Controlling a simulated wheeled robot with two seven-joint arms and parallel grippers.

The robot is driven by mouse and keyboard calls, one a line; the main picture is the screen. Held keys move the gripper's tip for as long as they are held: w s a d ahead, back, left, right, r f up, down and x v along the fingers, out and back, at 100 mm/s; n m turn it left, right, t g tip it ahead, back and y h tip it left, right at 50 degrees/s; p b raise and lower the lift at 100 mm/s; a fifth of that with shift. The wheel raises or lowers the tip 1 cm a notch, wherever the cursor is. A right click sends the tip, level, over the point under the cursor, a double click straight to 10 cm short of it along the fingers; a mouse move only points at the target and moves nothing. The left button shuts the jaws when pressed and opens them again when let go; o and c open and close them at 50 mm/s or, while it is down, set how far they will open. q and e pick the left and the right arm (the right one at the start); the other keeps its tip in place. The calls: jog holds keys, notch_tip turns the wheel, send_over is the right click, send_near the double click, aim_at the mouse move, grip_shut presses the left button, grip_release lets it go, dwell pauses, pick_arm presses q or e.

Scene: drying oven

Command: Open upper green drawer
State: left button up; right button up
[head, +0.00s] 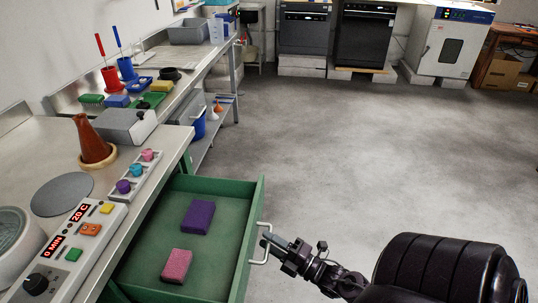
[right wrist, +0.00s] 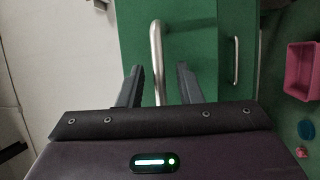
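The upper green drawer (head: 222,184) is pulled well out from under the counter in the head view. A purple sponge (head: 197,217) and a pink sponge (head: 176,265) lie inside it. Its metal handle (head: 261,243) is on the drawer front. My right gripper (head: 270,240) is at this handle. In the right wrist view the handle (right wrist: 157,50) stands between the two fingers of the right gripper (right wrist: 158,86), with a gap on each side, so the gripper is open. My left gripper is not in view.
A second handle (right wrist: 237,60) on a green front and a pink bin (right wrist: 302,70) show in the right wrist view. The counter holds a control panel (head: 75,245), a brown flask (head: 92,140) and several small items. The floor (head: 370,150) right of the drawer is clear.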

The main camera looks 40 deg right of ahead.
jog(key=v, duration=0.7)
jog(key=shift+s, duration=0.15)
